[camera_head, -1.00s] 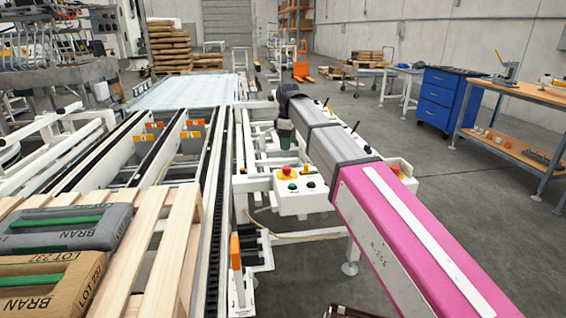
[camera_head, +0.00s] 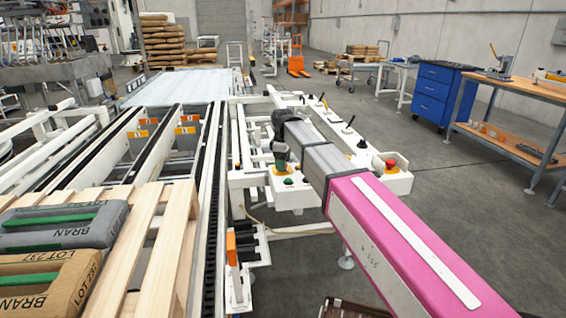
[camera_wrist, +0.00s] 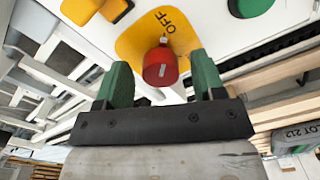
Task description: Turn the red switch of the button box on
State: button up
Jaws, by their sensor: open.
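The button box (camera_head: 292,197) is a white box beside the conveyor, in the middle of the head view. In the wrist view its red switch (camera_wrist: 161,66) is a round knob with a small white mark, on a yellow plate (camera_wrist: 138,42) printed "OFF". My gripper (camera_head: 281,160) is over the yellow plate and hides the red switch in the head view. In the wrist view its two green fingers (camera_wrist: 164,80) are apart, one each side of the switch, with visible gaps. I cannot tell how far the tips reach along the knob.
A green button (camera_head: 288,181) is just in front of my gripper on the box. A second white box with a red button (camera_head: 390,164) stands to the right, beyond my arm. The conveyor (camera_head: 212,180) and a pallet of bags (camera_head: 150,240) lie to the left.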

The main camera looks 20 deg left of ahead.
jog(key=c, duration=0.9)
jog(key=shift+m, duration=0.4)
jog(key=m, duration=0.8)
jog(key=shift+s, duration=0.1)
jog(key=m, duration=0.5)
jog(key=shift+a, duration=0.1)
jog(key=shift+m, duration=2)
